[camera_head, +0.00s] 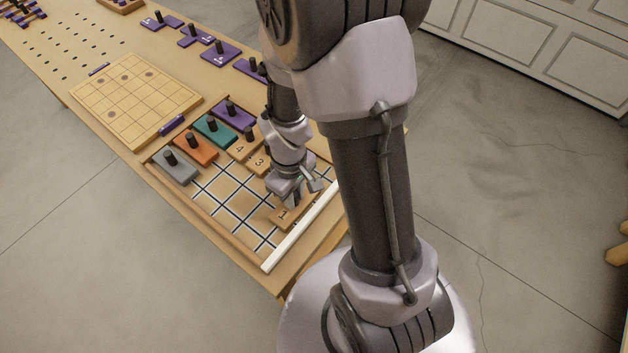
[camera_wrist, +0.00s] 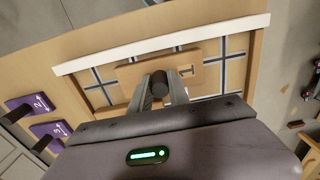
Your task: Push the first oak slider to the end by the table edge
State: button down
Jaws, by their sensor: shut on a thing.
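The first oak slider (camera_head: 283,215), a flat wooden plate marked 1, lies on the dark-lined grid of the tray near its white strip. In the wrist view the oak slider (camera_wrist: 188,70) has one long side close along the white strip (camera_wrist: 150,46), with grid showing beyond both of its ends. My gripper (camera_wrist: 160,88) is shut on its dark upright knob (camera_wrist: 160,80). In the head view my gripper (camera_head: 297,196) is over the slider and hides part of it, including the knob.
Grey (camera_head: 176,167), orange (camera_head: 195,150), teal (camera_head: 214,130) and purple (camera_head: 234,112) sliders line the tray's far side, beside oak sliders marked 4 (camera_head: 240,150) and 3 (camera_head: 260,161). Bare grid (camera_head: 225,205) lies left of the first slider.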

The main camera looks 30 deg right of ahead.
jog(key=shift+s+a, duration=0.1)
jog(key=shift+a, duration=0.1)
jog(key=shift+s+a+b, duration=0.2)
jog(key=shift+s+a, duration=0.2)
jog(key=shift+a, duration=0.7)
jog(key=shift+s+a+b, duration=0.25)
jog(key=shift+s+a, duration=0.1)
jog(key=shift+a, duration=0.75)
jog(key=shift+s+a+b, duration=0.2)
jog(key=shift+s+a, duration=0.2)
jog(key=shift+a, duration=0.7)
jog(key=c, duration=1.2)
grip_release()
jog(key=shift+c, duration=0.2)
notch_tip(320, 180, up, 8)
jog(key=p, duration=0.6)
jog(key=shift+f, duration=0.25)
